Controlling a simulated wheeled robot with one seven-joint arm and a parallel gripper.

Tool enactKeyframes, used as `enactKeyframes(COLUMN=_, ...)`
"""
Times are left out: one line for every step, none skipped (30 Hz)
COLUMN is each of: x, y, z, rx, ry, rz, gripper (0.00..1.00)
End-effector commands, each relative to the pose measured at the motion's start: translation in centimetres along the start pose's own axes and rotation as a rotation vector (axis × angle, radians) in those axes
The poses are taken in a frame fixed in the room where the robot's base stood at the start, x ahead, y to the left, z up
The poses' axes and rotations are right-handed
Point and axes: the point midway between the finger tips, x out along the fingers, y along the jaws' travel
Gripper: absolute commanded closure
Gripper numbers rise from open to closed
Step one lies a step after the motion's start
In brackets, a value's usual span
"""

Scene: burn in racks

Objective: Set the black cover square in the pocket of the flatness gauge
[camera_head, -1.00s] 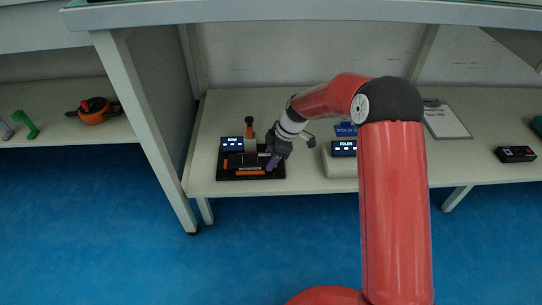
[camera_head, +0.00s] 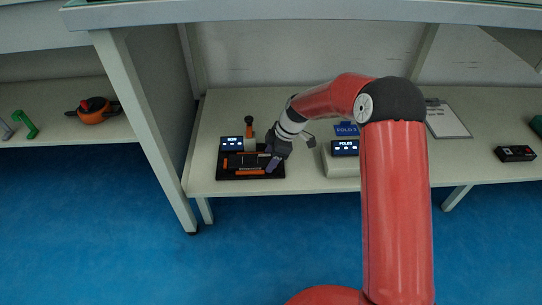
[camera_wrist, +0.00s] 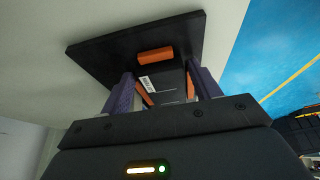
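The flatness gauge is a black plate (camera_head: 279,174) with orange strips, on the left part of the bench; its underside or edge fills the upper middle of the wrist view (camera_wrist: 105,47). The black cover (camera_head: 244,161) lies at the gauge, between the orange strips. In the wrist view a dark face with a white barcode label (camera_wrist: 148,83) shows between my fingers. My gripper (camera_head: 272,163) is at the gauge's right end. Its two purple fingers (camera_wrist: 165,88) stand well apart, with orange strips visible just inside them. Contact with the cover is hard to see.
A small lit display (camera_head: 231,143) and an orange-topped lever (camera_head: 249,127) stand behind the gauge. A grey device with a display (camera_head: 345,149) is to the right of my gripper. A clipboard (camera_head: 446,120) and a black box (camera_head: 515,153) lie further right.

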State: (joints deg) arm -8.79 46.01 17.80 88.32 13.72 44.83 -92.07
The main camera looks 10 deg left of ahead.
Motion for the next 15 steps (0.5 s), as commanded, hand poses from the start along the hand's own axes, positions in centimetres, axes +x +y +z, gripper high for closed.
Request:
enactKeyframes(x=0.0, y=0.0, z=0.0, rx=0.000, ry=0.000, rz=0.000, gripper=0.31)
enactKeyframes(x=0.0, y=0.0, z=0.0, rx=0.000, ry=0.000, rz=0.000, gripper=0.27)
enactKeyframes(x=0.0, y=0.0, z=0.0, rx=0.000, ry=0.000, rz=0.000, gripper=0.22)
enactKeyframes(x=0.0, y=0.0, z=0.0, rx=0.000, ry=0.000, rz=0.000, gripper=0.22)
enactKeyframes(x=0.0, y=0.0, z=0.0, rx=0.000, ry=0.000, rz=0.000, gripper=0.22)
enactKeyframes(x=0.0, y=0.0, z=0.0, rx=0.000, ry=0.000, rz=0.000, gripper=0.22)
enactKeyframes(x=0.0, y=0.0, z=0.0, rx=0.000, ry=0.000, rz=0.000, gripper=0.22)
enactKeyframes(x=0.0, y=0.0, z=0.0, rx=0.000, ry=0.000, rz=0.000, gripper=0.22)
enactKeyframes(x=0.0, y=0.0, z=0.0, rx=0.000, ry=-0.001, rz=-0.001, gripper=0.22)
enactKeyframes(x=0.0, y=0.0, z=0.0, rx=0.000, ry=-0.001, rz=-0.001, gripper=0.22)
enactKeyframes(x=-0.1, y=0.0, z=0.0, rx=0.000, ry=-0.001, rz=0.000, gripper=0.22)
enactKeyframes(x=-0.2, y=0.0, z=0.0, rx=0.000, ry=-0.001, rz=0.000, gripper=0.22)
enactKeyframes(x=-0.5, y=0.0, z=0.0, rx=0.000, ry=0.000, rz=0.000, gripper=0.22)
enactKeyframes(x=-0.8, y=0.0, z=0.0, rx=0.000, ry=0.000, rz=0.001, gripper=0.22)
enactKeyframes(x=-1.3, y=0.0, z=0.0, rx=0.000, ry=0.000, rz=0.001, gripper=0.22)
